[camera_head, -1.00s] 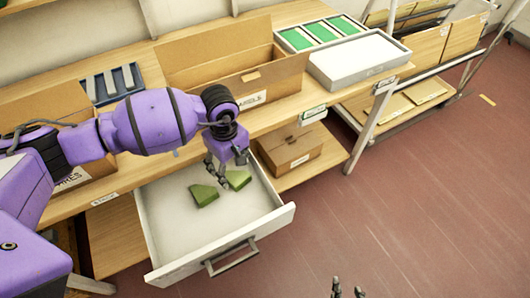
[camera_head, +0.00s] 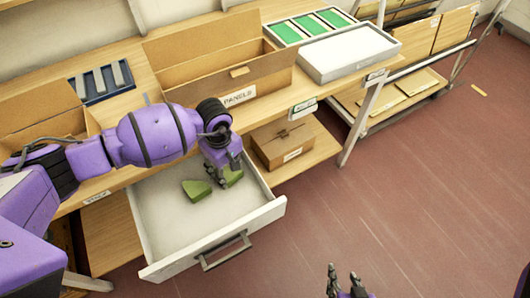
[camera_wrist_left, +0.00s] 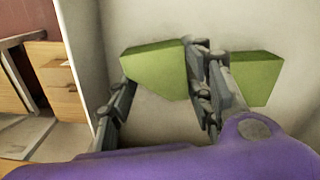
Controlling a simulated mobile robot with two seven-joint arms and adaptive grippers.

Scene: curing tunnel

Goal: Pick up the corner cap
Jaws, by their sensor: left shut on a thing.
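A green corner cap (camera_head: 234,177) lies in the open white drawer (camera_head: 165,262), with my left gripper (camera_head: 221,178) down at it. In the left wrist view this cap (camera_wrist_left: 157,66) is between the fingers of my left gripper (camera_wrist_left: 158,100), which is shut on it. A second similar green piece (camera_head: 196,191) lies beside it in the drawer. It shows outside the fingers, partly hidden by one, in the left wrist view (camera_wrist_left: 258,77). My right gripper (camera_head: 344,276) is at the bottom edge of the head view, fingers apart and empty.
The drawer's walls and front handle (camera_head: 226,253) surround the work spot. Above is a wooden bench with an open cardboard box (camera_head: 265,87), a blue tray (camera_head: 92,98) and a white tray (camera_head: 350,62). A closed carton (camera_head: 283,145) stands right of the drawer.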

